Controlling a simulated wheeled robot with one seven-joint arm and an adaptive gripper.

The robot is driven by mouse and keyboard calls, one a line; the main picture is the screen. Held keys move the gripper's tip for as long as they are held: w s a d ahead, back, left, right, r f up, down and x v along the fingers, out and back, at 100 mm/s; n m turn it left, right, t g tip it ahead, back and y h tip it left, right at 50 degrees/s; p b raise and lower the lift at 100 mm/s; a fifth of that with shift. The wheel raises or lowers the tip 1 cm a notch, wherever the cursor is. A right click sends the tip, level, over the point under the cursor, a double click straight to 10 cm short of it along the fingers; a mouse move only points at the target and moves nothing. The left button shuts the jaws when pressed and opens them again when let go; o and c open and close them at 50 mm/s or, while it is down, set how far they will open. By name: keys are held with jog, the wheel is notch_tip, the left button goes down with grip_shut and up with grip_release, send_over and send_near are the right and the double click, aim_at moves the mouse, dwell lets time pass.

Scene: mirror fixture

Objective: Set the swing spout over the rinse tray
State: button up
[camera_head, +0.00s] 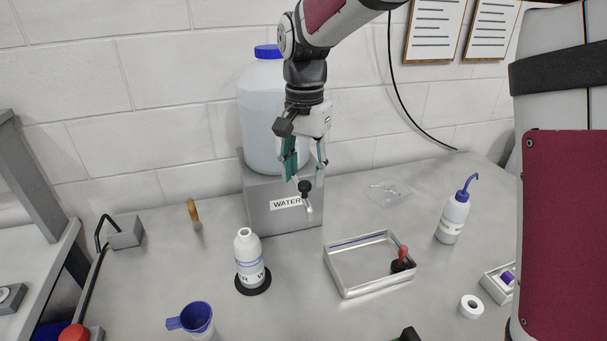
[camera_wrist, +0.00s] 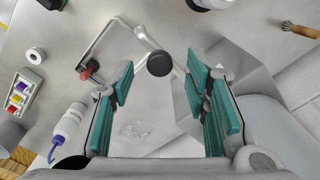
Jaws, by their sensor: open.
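The swing spout (camera_head: 310,208) is a short silver tube with a round black knob (camera_head: 305,187), in front of the water tank's grey stand. The spout's end shows left of the rinse tray (camera_head: 336,277) in the head view. In the wrist view the spout (camera_wrist: 143,33) overlaps the tray's rim (camera_wrist: 98,42); its exact height and overhang are unclear. The tray is a shallow metal pan holding a red-handled dark object (camera_head: 402,259). My gripper (camera_head: 305,174) is open just above the knob. In the wrist view the knob (camera_wrist: 160,63) shows between the teal fingertips, apparently untouched.
The blue-capped water tank (camera_head: 262,105) stands behind my gripper on its stand (camera_head: 290,217). A white bottle (camera_head: 249,250) stands left of the tray, a wash bottle (camera_head: 453,218) to the right.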

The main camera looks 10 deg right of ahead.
jog(key=shift+f, duration=1)
grip_shut()
jog(key=shift+d, duration=0.2)
jog(key=w+d+n+b, duration=0.2)
jog(key=w+d+n, duration=0.5)
jog(key=d+n, duration=0.2)
jog(key=shift+n, duration=0.6)
